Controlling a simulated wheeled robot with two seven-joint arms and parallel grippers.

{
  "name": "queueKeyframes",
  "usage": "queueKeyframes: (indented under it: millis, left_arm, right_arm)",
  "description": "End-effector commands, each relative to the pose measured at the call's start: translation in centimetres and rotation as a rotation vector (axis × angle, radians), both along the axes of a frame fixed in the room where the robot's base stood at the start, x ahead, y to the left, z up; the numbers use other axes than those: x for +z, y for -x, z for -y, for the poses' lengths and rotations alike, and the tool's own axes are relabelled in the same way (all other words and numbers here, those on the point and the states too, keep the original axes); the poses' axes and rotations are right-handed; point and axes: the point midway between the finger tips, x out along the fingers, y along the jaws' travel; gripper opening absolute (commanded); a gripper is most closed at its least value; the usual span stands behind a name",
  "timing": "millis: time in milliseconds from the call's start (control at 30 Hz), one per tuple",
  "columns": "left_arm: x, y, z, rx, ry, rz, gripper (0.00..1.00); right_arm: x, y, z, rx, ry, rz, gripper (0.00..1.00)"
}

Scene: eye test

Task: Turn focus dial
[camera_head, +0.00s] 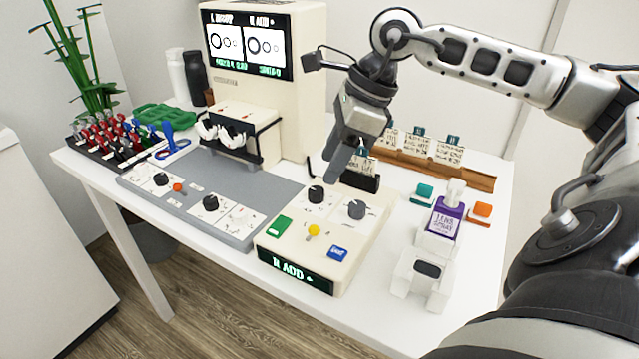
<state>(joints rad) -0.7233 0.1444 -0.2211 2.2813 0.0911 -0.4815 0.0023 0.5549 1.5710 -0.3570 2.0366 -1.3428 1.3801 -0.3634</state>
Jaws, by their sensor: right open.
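A cream control box (345,262) stands at the front of the white table. On its top are a black dial (316,194) and a grey dial (356,209), with a green button (279,227), a yellow knob (313,231) and a blue button (337,253). The dial labels are too small to read, so I cannot tell which is the focus dial. My right gripper (337,168) is open, pointing down above and behind the two dials, apart from both. It partly hides a black card holder (359,181). My left gripper is out of view.
A grey panel (250,176) with more dials lies left of the box. A tall cream machine (312,85) with a screen (248,45) stands behind. A purple-labelled bottle (443,222) and a white stand (421,274) are at right. A wooden card rack (435,170) is behind.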

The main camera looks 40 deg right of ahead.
Motion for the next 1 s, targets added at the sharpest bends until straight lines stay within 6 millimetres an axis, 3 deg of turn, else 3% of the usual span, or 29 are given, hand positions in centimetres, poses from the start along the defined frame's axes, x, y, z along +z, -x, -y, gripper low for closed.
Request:
queueKeyframes:
  millis: [100,300,700,867,1000]
  left_arm:
    - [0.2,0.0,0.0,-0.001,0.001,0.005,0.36]
    - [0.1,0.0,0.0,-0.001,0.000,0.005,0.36]
    - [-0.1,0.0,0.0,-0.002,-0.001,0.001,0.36]
    - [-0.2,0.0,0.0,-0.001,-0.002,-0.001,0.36]
    - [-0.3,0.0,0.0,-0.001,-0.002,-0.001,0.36]
  right_arm:
    - [-2.2,-0.6,-0.8,0.002,-0.003,-0.002,0.47]
    - [-4.5,-1.2,-1.4,0.001,-0.001,-0.001,0.47]
    - [-5.2,-1.5,-1.6,-0.001,-0.001,0.000,0.47]
    - [-5.2,-1.4,-1.6,-0.001,-0.001,0.000,0.05]
    - [-5.2,-1.4,-1.6,-0.003,-0.001,0.001,0.02]
